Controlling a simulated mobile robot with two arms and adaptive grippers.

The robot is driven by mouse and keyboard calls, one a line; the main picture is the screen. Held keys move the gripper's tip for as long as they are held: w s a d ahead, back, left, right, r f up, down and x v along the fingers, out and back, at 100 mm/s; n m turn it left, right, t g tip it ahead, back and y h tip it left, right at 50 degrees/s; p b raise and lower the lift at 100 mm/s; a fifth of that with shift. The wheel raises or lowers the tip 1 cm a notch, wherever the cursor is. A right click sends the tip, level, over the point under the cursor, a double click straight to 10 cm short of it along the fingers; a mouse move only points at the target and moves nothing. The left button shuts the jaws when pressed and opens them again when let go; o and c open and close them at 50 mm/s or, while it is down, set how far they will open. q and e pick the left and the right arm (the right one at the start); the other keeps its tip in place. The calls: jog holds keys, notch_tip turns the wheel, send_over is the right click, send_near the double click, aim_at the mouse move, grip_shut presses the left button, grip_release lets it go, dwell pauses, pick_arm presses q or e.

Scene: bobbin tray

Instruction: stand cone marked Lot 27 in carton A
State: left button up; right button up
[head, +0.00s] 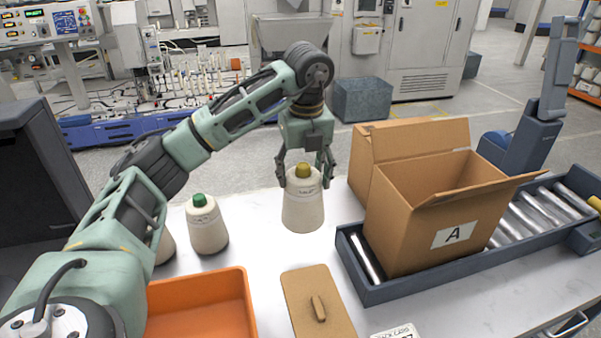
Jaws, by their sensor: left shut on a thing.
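My left gripper (304,178) is shut on a cream cone with a yellow top (302,212), gripped near its upper end. The cone is upright; I cannot tell whether its base touches the table. Its label is too small to read. Carton A (412,232) stands to the right with its flaps open and an "A" label on its front. A second cone, with a green top (208,230), stands to the left of the held one. A third cone (165,246) is mostly hidden behind my left arm. My right gripper is out of view.
Carton A sits on a roller conveyor (375,296) with dark side rails. An orange tray (200,284), a brown lid with a knob (300,290) and a partly cut-off printed card (396,332) are at the front.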

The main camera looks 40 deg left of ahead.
pick_arm(q)
notch_tip(320, 180, up, 20)
jog(key=p, duration=1.8)
jog(key=shift+p, duration=0.35)
